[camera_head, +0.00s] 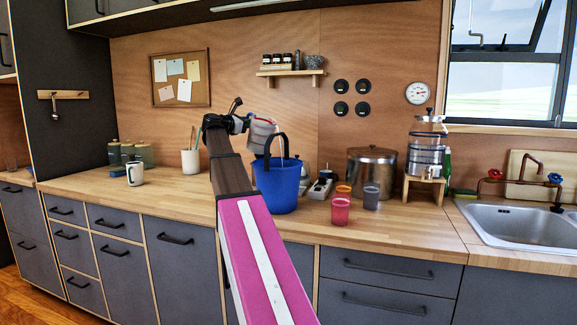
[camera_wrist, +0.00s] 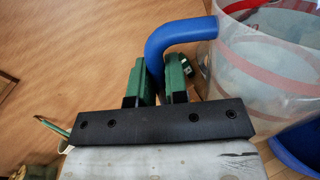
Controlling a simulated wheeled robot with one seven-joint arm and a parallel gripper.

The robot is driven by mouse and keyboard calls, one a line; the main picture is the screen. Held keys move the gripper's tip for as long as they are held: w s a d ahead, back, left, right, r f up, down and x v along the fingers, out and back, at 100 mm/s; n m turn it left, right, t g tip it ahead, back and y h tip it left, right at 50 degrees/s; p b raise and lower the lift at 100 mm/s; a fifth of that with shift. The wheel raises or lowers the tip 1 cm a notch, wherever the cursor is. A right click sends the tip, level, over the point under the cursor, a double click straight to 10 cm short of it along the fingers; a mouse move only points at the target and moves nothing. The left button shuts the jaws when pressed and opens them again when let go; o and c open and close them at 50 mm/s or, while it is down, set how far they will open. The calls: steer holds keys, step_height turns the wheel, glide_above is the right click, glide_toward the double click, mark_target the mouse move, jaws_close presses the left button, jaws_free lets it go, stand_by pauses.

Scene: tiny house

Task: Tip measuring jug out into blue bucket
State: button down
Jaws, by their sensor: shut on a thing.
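The blue bucket (camera_head: 276,190) stands on the wooden counter with its dark handle raised. The measuring jug (camera_head: 259,137) is clear with reddish bands and a blue handle. It is held above the bucket and looks tilted, though the arm and the bucket handle partly obscure it. My gripper (camera_head: 241,123) is at the jug's left side. In the wrist view, the green fingers of my gripper (camera_wrist: 161,80) are shut on the blue handle (camera_wrist: 178,33) of the jug (camera_wrist: 265,55). Part of the bucket (camera_wrist: 300,142) shows below the jug. I cannot tell what is inside the jug.
Right of the bucket are a power strip (camera_head: 320,189), red (camera_head: 340,211) and grey cups (camera_head: 371,196), a steel pot (camera_head: 371,172) and a water dispenser (camera_head: 426,150). A white mug (camera_head: 135,173) and utensil holder (camera_head: 190,161) stand left. The counter's front left is clear.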

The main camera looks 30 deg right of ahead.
steer(key=shift+s+d+r+m, duration=0.25)
steer(key=shift+s+r+m, duration=0.25)
steer(key=shift+s+m, duration=0.2)
stand_by(0.6)
steer(key=shift+m, duration=0.9)
steer(key=shift+s+d+r+p, duration=0.15)
steer(key=shift+s+r, duration=0.15)
steer(key=shift+r, duration=0.35)
steer(key=shift+s+d+r+p, duration=0.1)
steer(key=shift+s+r, duration=0.25)
steer(key=shift+r, duration=0.3)
steer(key=shift+s+d+r+p, duration=0.15)
steer(key=shift+s+r, duration=0.15)
steer(key=shift+r, duration=0.35)
steer(key=shift+s+d+r+m+p, duration=0.1)
steer(key=shift+s+r+m+p, duration=0.15)
steer(key=shift+s+r+m, duration=0.25)
steer(key=shift+s+d+r+m+p, duration=0.1)
steer(key=shift+s+r+m+p, duration=0.15)
steer(key=shift+r, duration=0.3)
steer(key=shift+s+d+r+m, duration=0.2)
steer(key=shift+s+r+m, duration=0.25)
steer(key=shift+m, duration=0.5)
steer(key=shift+s+d+r+m+p, duration=0.2)
steer(key=shift+s+r+m+p, duration=0.3)
steer(key=shift+m, duration=0.1)
stand_by(1.3)
